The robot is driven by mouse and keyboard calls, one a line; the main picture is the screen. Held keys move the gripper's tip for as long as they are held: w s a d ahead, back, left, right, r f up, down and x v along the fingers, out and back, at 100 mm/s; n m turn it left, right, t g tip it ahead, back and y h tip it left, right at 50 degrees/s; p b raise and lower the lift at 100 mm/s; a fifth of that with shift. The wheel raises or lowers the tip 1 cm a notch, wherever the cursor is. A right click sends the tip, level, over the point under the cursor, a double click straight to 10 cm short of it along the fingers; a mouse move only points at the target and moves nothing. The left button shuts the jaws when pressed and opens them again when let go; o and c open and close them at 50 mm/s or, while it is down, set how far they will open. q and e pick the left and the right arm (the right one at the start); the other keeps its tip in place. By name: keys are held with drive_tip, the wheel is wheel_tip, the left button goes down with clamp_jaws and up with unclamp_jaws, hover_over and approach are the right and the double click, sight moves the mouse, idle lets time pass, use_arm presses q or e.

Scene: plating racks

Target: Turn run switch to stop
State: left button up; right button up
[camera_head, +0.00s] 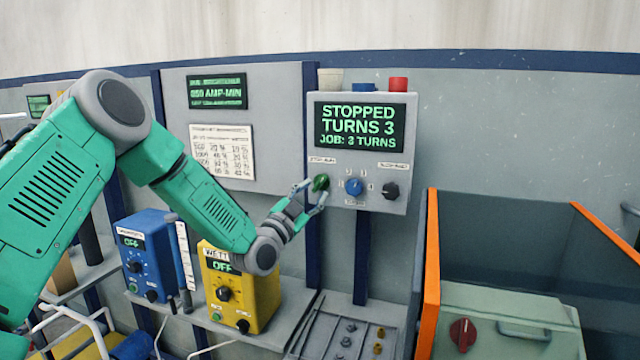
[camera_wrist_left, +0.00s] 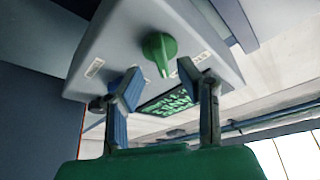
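The run switch is a green knob (camera_head: 320,183) at the lower left of a grey control box (camera_head: 398,200) on the back wall. The box's display (camera_head: 361,125) reads "STOPPED TURNS 3 JOB: 3 TURNS". My left gripper (camera_head: 312,192) is at the knob, its fingers apart. In the left wrist view the green knob (camera_wrist_left: 159,50) shows just beyond the gap between the open fingertips (camera_wrist_left: 160,78); no finger is seen closed on it. The label by the knob is too small to read. My right gripper is not in view.
A blue dial (camera_head: 354,187) and a black knob (camera_head: 390,191) sit right of the switch. Blue (camera_head: 148,255) and yellow (camera_head: 245,295) boxes, displays reading "OFF", stand below left. An orange-edged tank (camera_head: 432,260) is at right. The wall right of the box is clear.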

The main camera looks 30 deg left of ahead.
sight(320, 184)
use_arm(q)
drive_tip(key=x, duration=0.2)
drive_tip(key=shift+w+a+r, duration=0.1)
drive_tip(key=shift+w+a, duration=0.15)
drive_tip(key=shift+w, duration=0.15)
drive_tip(key=shift+d, duration=0.1)
drive_tip(key=shift+d, duration=0.1)
drive_tip(key=shift+c, duration=0.8)
drive_tip(key=shift+r, duration=0.1)
clamp_jaws()
